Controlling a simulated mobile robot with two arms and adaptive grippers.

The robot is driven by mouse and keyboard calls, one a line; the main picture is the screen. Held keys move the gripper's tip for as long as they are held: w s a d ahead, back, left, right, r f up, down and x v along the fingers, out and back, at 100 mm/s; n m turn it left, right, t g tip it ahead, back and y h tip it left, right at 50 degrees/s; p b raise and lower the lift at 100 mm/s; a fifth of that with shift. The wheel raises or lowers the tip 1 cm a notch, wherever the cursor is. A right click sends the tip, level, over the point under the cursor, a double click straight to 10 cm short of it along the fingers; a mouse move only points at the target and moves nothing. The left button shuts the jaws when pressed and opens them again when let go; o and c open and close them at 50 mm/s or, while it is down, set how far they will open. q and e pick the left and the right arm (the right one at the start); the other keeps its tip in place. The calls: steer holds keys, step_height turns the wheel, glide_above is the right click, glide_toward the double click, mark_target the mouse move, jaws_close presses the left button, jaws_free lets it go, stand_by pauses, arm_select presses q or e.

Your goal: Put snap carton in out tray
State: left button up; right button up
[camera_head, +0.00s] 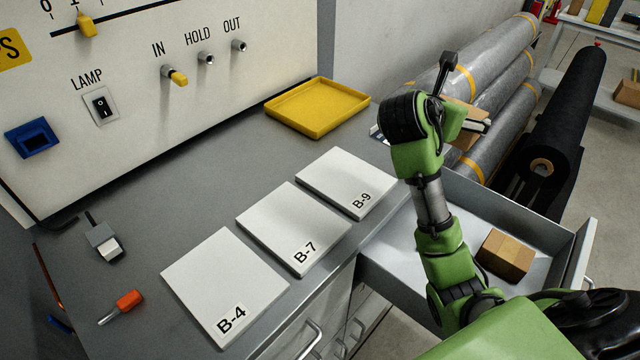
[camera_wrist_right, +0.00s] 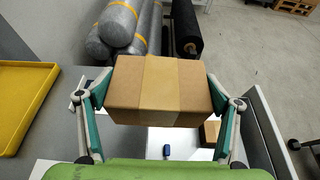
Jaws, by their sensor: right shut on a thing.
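My right gripper (camera_head: 478,125) is shut on a brown carton (camera_wrist_right: 160,88) with a lighter tape band. In the right wrist view the two fingers of the gripper (camera_wrist_right: 160,100) press on its left and right sides. In the head view the carton (camera_head: 466,139) is partly hidden by my arm and held up above the open drawer's far end. The yellow tray (camera_head: 318,132) lies on the grey counter, left of the gripper, and looks empty. It also shows in the right wrist view (camera_wrist_right: 48,80). My left gripper is not in view.
Another carton (camera_head: 506,254) sits in the open drawer (camera_head: 400,240). White plates B-4 (camera_head: 224,283), B-7 (camera_head: 293,226) and B-9 (camera_head: 346,181) lie on the counter. A panel with switches (camera_head: 170,75) rises behind the counter.

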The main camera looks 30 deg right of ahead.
steer(key=w+a+f, duration=0.4)
steer(key=w, duration=0.1)
steer(key=w+a+f+p, duration=0.1)
steer(key=w+a+f, duration=0.3)
steer(key=f, duration=0.1)
steer(key=shift+w+a+f, duration=0.15)
steer(key=shift+w+a, duration=0.2)
steer(key=shift+w, duration=0.05)
step_height(320, 180, down, 3)
steer(key=shift+w+a+p, duration=0.1)
steer(key=shift+p, duration=0.4)
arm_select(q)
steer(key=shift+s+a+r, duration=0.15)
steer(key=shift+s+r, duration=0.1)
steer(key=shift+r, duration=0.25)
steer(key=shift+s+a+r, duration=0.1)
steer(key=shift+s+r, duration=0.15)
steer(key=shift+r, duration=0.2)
arm_select(e)
steer(key=shift+f, duration=0.1)
steer(key=o, duration=1.3)
steer(key=shift+f, duration=0.2)
steer(key=shift+c, duration=0.2)
steer(key=shift+o, duration=1.3)
steer(key=shift+r, duration=0.1)
